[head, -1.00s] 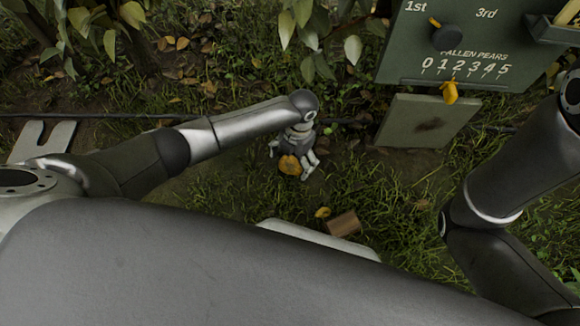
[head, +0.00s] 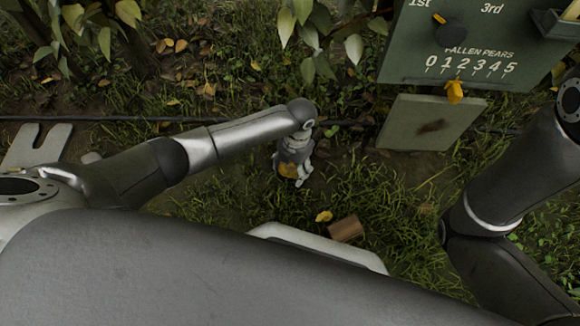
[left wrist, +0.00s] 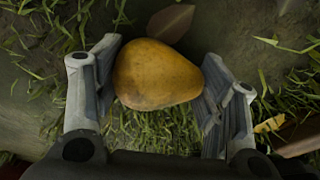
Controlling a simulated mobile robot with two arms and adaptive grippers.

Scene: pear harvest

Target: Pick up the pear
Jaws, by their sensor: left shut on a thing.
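The pear (left wrist: 155,75) is yellow-brown and lies between the two fingers of my left gripper (left wrist: 158,88) in the left wrist view, with a finger against each side. In the head view the pear (head: 288,170) is partly hidden by my left gripper (head: 293,176), which is low over the grass and shut on it. I cannot tell whether the pear touches the ground. My right arm shows at the right edge of the head view, but its gripper is out of view.
A green board (head: 478,62) marked "Fallen pears" stands at the back right, with a yellow marker (head: 454,92) below its number row. A grey slab (head: 425,125) leans under it. A brown block (head: 346,229) and a small yellow thing (head: 323,216) lie nearer me. Leafy branches hang behind.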

